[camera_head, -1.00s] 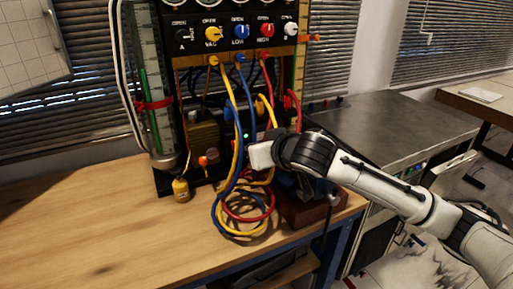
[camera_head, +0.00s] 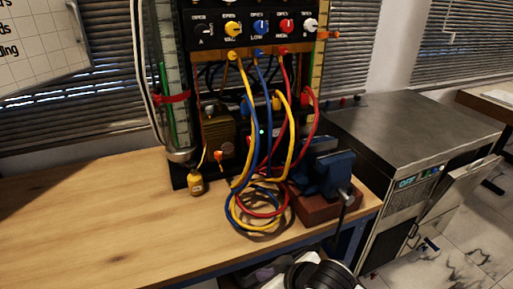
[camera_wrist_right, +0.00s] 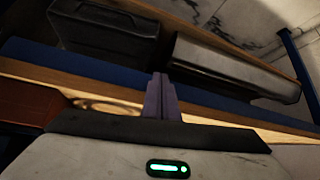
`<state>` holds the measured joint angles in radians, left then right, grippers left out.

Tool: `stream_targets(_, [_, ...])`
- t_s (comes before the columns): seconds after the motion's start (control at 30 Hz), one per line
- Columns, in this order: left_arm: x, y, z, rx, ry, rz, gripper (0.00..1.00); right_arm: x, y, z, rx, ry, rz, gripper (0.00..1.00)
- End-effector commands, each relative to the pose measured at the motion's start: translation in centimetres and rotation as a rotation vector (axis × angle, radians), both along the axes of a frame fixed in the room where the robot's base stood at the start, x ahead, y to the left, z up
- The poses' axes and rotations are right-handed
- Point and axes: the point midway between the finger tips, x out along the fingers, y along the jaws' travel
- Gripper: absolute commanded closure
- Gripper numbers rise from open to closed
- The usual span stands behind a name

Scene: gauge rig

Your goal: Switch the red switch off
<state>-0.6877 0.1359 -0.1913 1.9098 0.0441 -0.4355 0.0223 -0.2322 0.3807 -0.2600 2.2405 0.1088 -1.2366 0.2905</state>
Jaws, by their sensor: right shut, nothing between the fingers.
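No red toggle or rocker switch can be made out with certainty. A red knob (camera_head: 286,26) sits in the row of coloured knobs on the black gauge panel (camera_head: 212,41) at the top of the head view. A small green light (camera_head: 262,130) glows behind the hoses. My right gripper (camera_head: 268,272) is low at the bottom edge of the head view, below the bench's front edge and well away from the panel. In the right wrist view its purple fingers (camera_wrist_right: 160,80) are together, with nothing between them. My left gripper is not in view.
Blue, yellow and red hoses (camera_head: 240,205) hang from the panel and coil on the wooden bench (camera_head: 110,225). A blue vise (camera_head: 325,172) stands right of them. A grey metal cabinet (camera_head: 410,118) with an OFF display is at the right. The bench's left is clear.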

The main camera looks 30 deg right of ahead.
Motion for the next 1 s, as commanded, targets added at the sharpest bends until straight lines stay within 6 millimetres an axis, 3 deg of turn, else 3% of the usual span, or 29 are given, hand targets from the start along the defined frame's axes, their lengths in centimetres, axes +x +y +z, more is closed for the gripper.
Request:
stream_targets(0.03, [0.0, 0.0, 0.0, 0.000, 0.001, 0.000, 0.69, -1.0, 0.6, -2.3, 0.022, 0.008, 0.007, 1.00])
stream_targets(0.2, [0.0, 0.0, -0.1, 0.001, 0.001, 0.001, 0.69, -4.5, 2.3, -8.5, 0.075, -0.015, 0.031, 1.00])
stream_targets(0.4, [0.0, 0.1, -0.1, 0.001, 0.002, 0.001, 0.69, -9.9, 3.5, -13.7, 0.100, -0.050, 0.034, 1.00])
stream_targets(0.57, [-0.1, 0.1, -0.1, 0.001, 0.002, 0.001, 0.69, -11.8, 3.8, -14.9, 0.099, -0.071, 0.035, 1.00])
stream_targets(1.0, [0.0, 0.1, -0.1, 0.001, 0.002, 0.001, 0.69, -11.8, 3.8, -14.9, 0.099, -0.076, 0.036, 1.00])
